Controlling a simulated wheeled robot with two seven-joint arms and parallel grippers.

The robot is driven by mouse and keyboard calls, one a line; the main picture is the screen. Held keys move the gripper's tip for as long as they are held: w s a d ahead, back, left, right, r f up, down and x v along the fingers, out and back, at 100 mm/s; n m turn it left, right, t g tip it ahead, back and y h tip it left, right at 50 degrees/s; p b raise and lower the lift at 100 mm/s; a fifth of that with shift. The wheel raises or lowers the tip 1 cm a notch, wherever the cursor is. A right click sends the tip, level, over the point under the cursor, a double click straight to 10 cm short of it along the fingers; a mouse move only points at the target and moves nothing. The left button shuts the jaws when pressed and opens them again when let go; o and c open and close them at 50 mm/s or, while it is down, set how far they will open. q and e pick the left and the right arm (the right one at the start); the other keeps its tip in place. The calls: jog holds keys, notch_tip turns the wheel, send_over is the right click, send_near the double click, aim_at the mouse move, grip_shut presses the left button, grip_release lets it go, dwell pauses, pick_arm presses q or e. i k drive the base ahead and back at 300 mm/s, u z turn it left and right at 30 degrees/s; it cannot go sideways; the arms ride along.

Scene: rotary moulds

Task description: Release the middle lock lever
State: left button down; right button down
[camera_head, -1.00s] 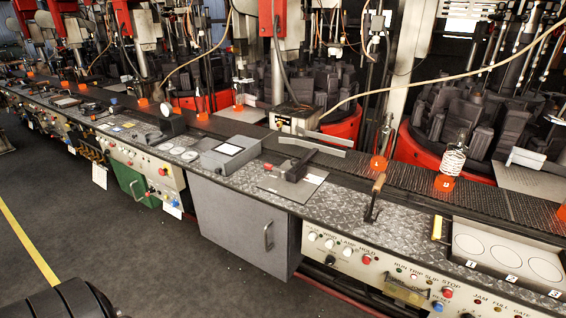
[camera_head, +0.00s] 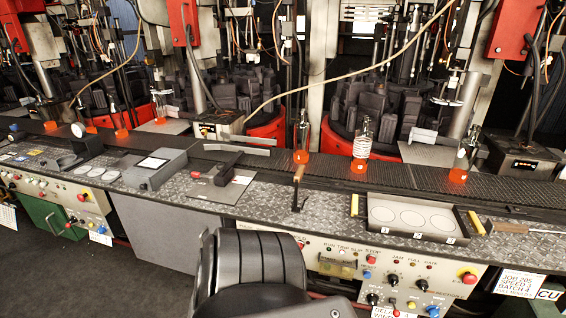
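An upright lever with a wooden handle (camera_head: 298,187) stands on the tread-plate bench top, left of a tray with white circles. I cannot tell whether it is the middle lock lever; no label marks it so. A flat plate (camera_head: 213,188) with a dark handle-like bar (camera_head: 228,168) lies to its left. Neither of my grippers shows. A dark rounded part of mine fills the bottom centre and hides some of the bench front.
The tray (camera_head: 372,232) with yellow grips sits on the bench, with a wooden-handled tool (camera_head: 532,229) to its right. Glass bottles glowing orange at the base stand along the dark conveyor (camera_head: 405,178). A control panel (camera_head: 440,272) with buttons runs along the bench front.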

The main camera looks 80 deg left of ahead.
aim_at(196, 175)
jog(key=z, duration=0.3)
jog(key=k, duration=1.15)
jog(key=u, duration=1.7)
